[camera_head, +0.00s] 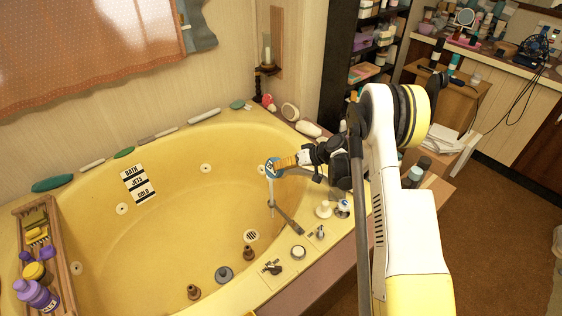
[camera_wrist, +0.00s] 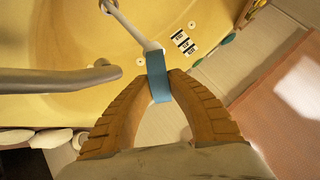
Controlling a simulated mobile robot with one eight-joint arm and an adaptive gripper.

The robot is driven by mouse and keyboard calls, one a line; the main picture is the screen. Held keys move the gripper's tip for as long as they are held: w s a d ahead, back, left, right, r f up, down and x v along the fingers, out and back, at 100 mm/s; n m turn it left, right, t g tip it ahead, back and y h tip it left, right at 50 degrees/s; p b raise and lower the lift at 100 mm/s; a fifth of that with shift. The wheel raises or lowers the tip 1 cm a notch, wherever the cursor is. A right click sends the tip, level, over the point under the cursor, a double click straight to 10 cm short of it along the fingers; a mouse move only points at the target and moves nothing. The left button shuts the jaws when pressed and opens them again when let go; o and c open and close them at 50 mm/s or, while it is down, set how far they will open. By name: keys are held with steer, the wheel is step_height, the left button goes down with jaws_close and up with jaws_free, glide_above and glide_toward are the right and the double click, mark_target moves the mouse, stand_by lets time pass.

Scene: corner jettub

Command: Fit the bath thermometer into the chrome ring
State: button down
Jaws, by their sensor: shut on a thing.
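The bath thermometer has a blue head (camera_head: 271,168) and a thin pale stem hanging down over the yellow tub. My gripper (camera_head: 281,164) is shut on the blue head, which also shows between the fingertips in the wrist view (camera_wrist: 158,76). In the wrist view the stem runs up and left to a small pale ring-like shape (camera_wrist: 107,6) at the top edge. I cannot tell whether this is the chrome ring or the stem's own end. The grey metal spout (camera_head: 287,219) is close to the stem's lower end in the head view; it is apart from the stem in the wrist view (camera_wrist: 60,80).
The yellow tub (camera_head: 150,225) is empty of water. A wooden rack (camera_head: 64,258) with bottles crosses its left side. A candle holder (camera_head: 266,68) is on the wall.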

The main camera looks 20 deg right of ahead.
step_height(320, 180, down, 14)
steer(key=shift+f, duration=0.25)
stand_by(1.1)
steer(key=c, duration=1.3)
jaws_free()
